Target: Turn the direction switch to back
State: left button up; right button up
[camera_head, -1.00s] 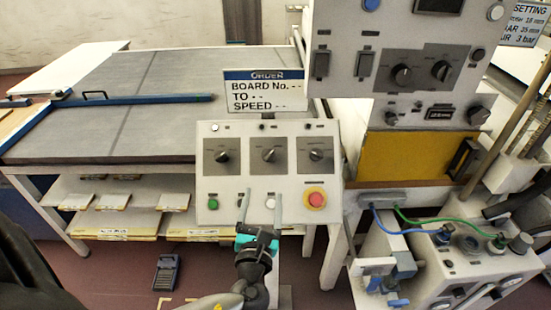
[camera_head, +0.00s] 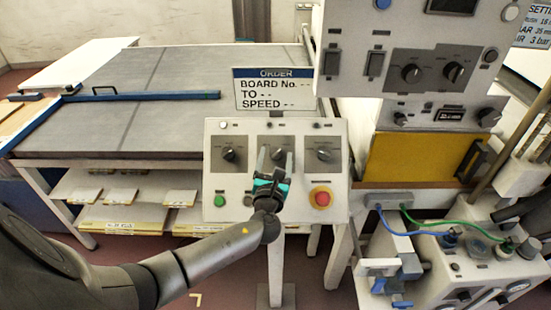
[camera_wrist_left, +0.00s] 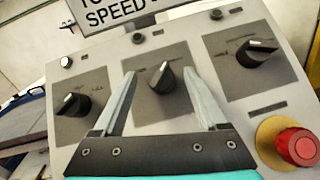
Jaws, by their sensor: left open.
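The control panel (camera_head: 212,190) carries three black rotary switches in a row: a left one (camera_head: 229,155), a middle one (camera_head: 280,153) and a right one (camera_head: 323,155). Their labels are too small to read, so I cannot tell which is the direction switch. My left gripper (camera_head: 276,155) is open in front of the middle switch. In the left wrist view the fingers (camera_wrist_left: 159,75) stand on either side of the middle switch (camera_wrist_left: 161,83), with a gap on both sides. That switch's pale pointer mark is near its top. My right gripper is not in view.
A red emergency button (camera_head: 320,197) and a green button (camera_head: 219,200) sit low on the panel. The order sign (camera_head: 273,89) stands above it. A larger control box (camera_head: 350,90) hangs at the upper right. The grey table (camera_head: 150,95) lies behind, left.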

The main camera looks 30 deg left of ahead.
pick_arm(q)
grip_shut()
dwell(0.6)
